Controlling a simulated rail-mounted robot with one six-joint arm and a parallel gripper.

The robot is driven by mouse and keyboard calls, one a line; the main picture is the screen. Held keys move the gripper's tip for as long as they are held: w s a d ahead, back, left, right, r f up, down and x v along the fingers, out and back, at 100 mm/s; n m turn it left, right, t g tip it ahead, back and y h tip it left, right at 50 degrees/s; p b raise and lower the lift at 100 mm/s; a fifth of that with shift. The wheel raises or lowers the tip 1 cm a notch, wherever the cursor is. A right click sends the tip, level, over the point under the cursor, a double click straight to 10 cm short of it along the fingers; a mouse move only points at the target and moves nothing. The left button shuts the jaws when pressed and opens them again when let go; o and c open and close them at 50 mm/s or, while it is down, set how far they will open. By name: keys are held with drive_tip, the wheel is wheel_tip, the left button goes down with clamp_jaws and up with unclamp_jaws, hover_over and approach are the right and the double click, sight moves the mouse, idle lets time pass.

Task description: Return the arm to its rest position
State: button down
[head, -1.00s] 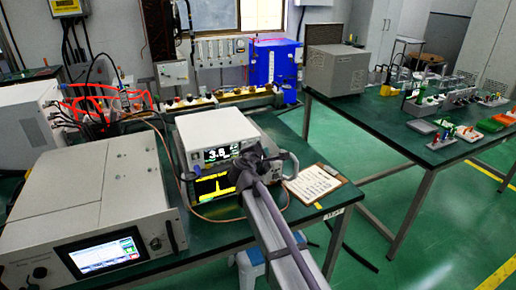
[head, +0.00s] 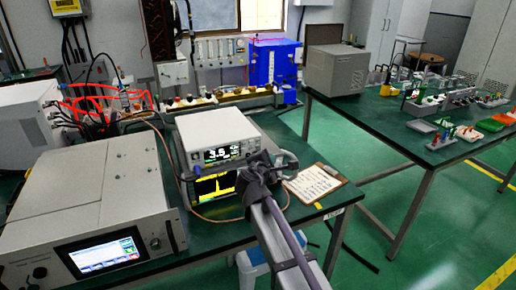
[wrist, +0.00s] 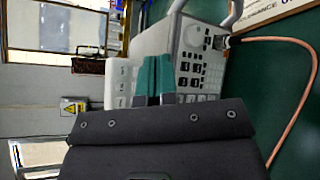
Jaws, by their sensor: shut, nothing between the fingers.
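My arm reaches in from the bottom of the head view and ends just in front of the generator's right side. My gripper (wrist: 155,80) shows in the wrist view with its two teal fingertips together and nothing between them. In the head view the fingers are hidden behind the wrist.
A clipboard (head: 314,184) lies on the bench right of the generator. A large grey instrument with a touchscreen (head: 104,254) stands at the left front. A copper-coloured cable (wrist: 300,110) runs along the generator's side. Open green floor (head: 440,230) lies to the right.

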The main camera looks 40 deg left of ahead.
idle(0.5)
drive_tip(key=s+d+f+m+g+h+p, duration=0.1)
drive_tip(key=d+f+m+g+h, duration=0.15)
drive_tip(key=d+m, duration=0.55)
drive_tip(key=s+d+f+m+g+h+p, duration=0.1)
drive_tip(key=d+f+m+g+h, duration=0.15)
drive_tip(key=d, duration=0.95)
drive_tip(key=s+d+f+m+g+h+p, duration=0.1)
drive_tip(key=d+f+m+g+h, duration=0.2)
drive_tip(key=d+m, duration=0.45)
drive_tip(key=s+d+r+m+g+y+p, duration=0.1)
drive_tip(key=s+d+m+g, duration=0.1)
drive_tip(key=d, duration=0.9)
drive_tip(key=s+d+r+m+g+y+p, duration=0.1)
drive_tip(key=d+m, duration=0.3)
drive_tip(key=d, duration=0.8)
drive_tip(key=s+d+r+m+g+y+p, duration=0.1)
drive_tip(key=s+d+m+g+p, duration=0.2)
drive_tip(key=d, duration=0.9)
drive_tip(key=shift+s+m+g, duration=0.3)
drive_tip(key=shift+s+m, duration=0.1)
drive_tip(key=shift+m, duration=0.2)
